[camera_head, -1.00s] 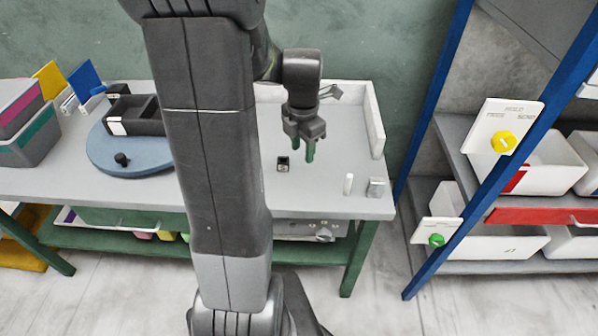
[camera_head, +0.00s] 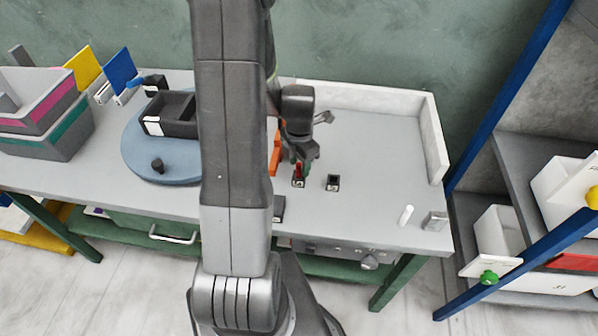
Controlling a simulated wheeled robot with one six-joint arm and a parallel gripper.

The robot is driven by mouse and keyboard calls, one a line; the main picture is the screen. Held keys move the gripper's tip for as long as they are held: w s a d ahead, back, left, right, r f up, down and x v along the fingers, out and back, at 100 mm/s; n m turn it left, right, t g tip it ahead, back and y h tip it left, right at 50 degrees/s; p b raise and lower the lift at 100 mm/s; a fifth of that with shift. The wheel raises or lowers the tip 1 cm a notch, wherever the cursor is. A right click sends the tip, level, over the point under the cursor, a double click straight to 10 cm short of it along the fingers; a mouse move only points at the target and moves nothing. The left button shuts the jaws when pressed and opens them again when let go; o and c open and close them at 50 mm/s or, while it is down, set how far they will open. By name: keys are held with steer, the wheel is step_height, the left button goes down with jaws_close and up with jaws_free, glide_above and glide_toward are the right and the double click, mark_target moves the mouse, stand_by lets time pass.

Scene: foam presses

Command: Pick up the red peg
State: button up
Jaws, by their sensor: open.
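The red peg (camera_head: 299,169) stands upright in a small dark block (camera_head: 298,182) on the grey worktable.
A second dark block (camera_head: 333,183) stands just right. An orange piece (camera_head: 276,153) is close on the left, partly behind my arm. A white cylinder (camera_head: 406,214) and a grey block (camera_head: 435,221) lie near the right edge. A blue turntable (camera_head: 135,160) holds a dark bin.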

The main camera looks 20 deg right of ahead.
steer(key=shift+f, duration=0.5)
jaws_close()
steer(key=shift+r, duration=0.1)
